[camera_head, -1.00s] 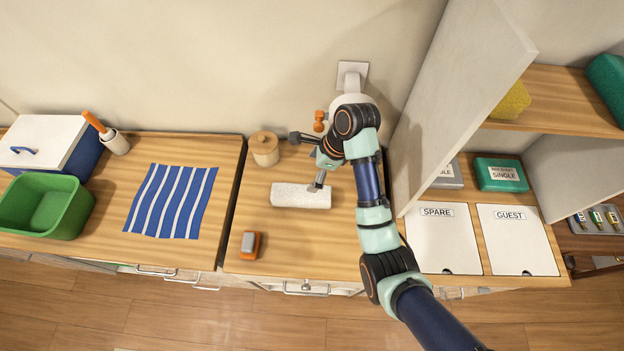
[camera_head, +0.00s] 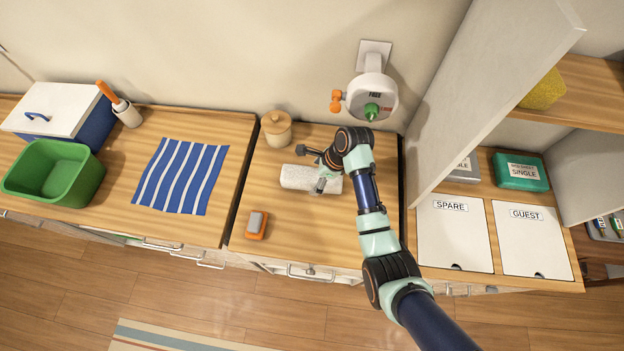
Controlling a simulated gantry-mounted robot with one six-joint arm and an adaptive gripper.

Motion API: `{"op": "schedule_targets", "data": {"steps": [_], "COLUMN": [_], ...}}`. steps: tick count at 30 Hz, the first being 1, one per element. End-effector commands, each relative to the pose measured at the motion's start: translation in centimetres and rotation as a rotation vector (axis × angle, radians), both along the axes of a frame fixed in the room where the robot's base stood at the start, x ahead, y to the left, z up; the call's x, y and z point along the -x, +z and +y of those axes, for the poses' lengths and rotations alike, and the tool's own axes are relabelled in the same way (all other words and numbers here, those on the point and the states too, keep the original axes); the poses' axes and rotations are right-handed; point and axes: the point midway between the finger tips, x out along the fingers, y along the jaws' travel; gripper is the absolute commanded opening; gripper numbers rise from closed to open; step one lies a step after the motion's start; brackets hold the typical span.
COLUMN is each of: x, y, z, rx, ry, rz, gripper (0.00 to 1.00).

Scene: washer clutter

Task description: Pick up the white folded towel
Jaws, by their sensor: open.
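The white folded towel (camera_head: 297,177) lies flat on the wooden counter, in front of the round wooden-lidded jar. My gripper (camera_head: 322,186) is open at the towel's right part, reaching down over it from the right. The arm and gripper hide part of the towel's right end. I cannot tell whether the fingertips touch the towel or straddle it.
A lidded jar (camera_head: 276,128) stands behind the towel, and an orange-grey block (camera_head: 257,225) lies in front. A wall-mounted dispenser (camera_head: 372,97) is behind my arm. A striped cloth (camera_head: 181,177) and green bin (camera_head: 52,173) are left. A tall panel (camera_head: 485,95) stands right.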

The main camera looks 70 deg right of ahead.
Motion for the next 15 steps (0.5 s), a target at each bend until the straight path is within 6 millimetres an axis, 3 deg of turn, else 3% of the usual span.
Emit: {"op": "schedule_targets", "data": {"steps": [3,11,15], "x": [-0.60,-0.77,-0.76], "y": [-1.63,-1.82,-1.81], "z": [0.15,0.13,0.13], "rx": [-0.001,0.002,0.001], "ry": [0.000,-0.001,0.000], "rz": [0.000,-0.001,-0.001], "gripper": [1.00,1.00,0.77]}}
